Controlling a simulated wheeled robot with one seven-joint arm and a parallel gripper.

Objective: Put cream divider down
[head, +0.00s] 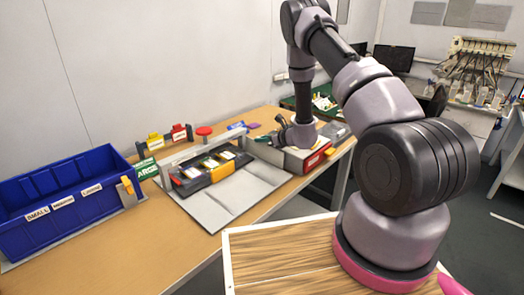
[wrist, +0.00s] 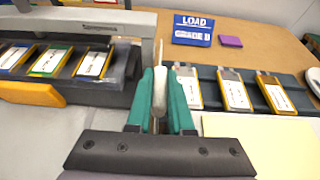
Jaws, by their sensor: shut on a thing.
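The lower part of the divider is hidden by the fingers. In the head view my gripper (head: 284,133) is above the right part of the workbench, near a grey box with a red label (head: 318,158); the divider cannot be made out there. In the wrist view, pouch cells with white labels (wrist: 235,93) lie in a dark holder to the right of the fingers. A flat cream sheet (wrist: 262,146) lies at the lower right.
More labelled cells (wrist: 92,64) sit in a dark fixture at left. A blue bin (head: 60,215) stands at the bench's left. A red button (head: 204,131) is behind the fixture. A blue LOAD sign (wrist: 192,30) and a purple block (wrist: 231,41) lie on the bench.

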